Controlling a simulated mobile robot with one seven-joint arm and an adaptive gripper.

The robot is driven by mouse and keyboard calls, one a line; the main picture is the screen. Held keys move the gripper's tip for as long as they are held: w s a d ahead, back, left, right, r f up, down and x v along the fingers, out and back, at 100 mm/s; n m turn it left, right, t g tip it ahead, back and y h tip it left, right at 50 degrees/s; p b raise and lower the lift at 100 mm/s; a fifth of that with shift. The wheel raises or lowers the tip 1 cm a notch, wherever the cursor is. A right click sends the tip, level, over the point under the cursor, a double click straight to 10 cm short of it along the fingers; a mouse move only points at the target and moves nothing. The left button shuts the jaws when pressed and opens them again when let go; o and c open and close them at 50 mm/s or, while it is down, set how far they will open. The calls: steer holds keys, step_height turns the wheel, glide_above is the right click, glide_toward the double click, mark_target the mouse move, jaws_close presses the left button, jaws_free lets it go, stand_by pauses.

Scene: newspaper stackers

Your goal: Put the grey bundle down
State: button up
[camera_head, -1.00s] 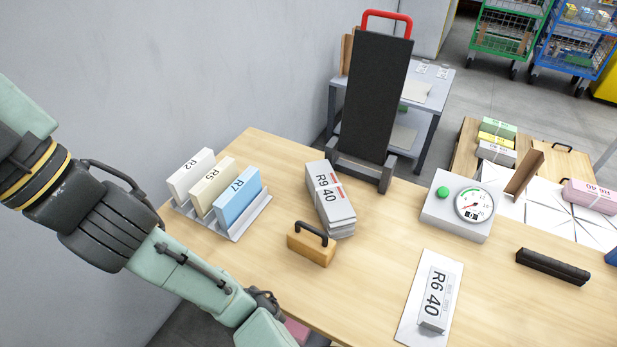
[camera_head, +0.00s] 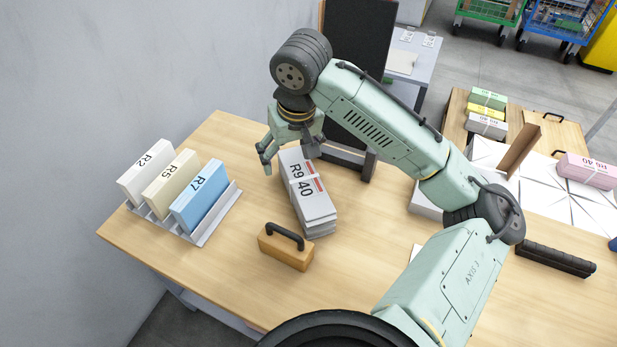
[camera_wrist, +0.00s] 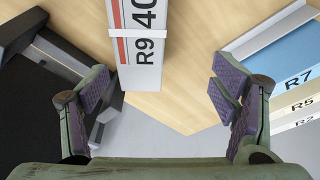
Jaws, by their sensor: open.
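The grey bundle marked R9 40 (camera_head: 309,191) lies on the wooden table, with a white strap and a red-striped label on top. My gripper (camera_head: 288,155) is open at the bundle's far end, in front of the dark upright board.
A rack with R2, R5 and R7 blocks (camera_head: 172,190) stands left. A wooden block with a black handle (camera_head: 286,246) sits in front of the bundle. The black board (camera_head: 358,60) rises behind. A black bar (camera_head: 555,262) and pink bundle (camera_head: 588,170) lie right. My arm hides the table's middle.

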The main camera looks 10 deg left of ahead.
mark_target(305, 180)
steer(key=d+f, duration=0.1)
steer(key=d+h, duration=0.1)
steer(key=shift+w+d+f+m+g, duration=0.15)
steer(key=shift+d+f+m+g, duration=0.15)
steer(key=shift+f, duration=0.05)
steer(key=f, duration=0.3)
steer(key=shift+w+a+f, duration=0.15)
steer(key=shift+a+f, duration=0.05)
steer(key=shift+f, duration=0.15)
steer(key=shift+w+f+p, duration=0.15)
steer(key=shift+f, duration=1.35)
steer(key=shift+w+f+p, duration=0.1)
steer(key=shift+f+p, duration=0.05)
steer(key=shift+f, duration=1.35)
steer(key=shift+c, duration=0.4)
steer(key=shift+r, duration=0.1)
jaws_close()
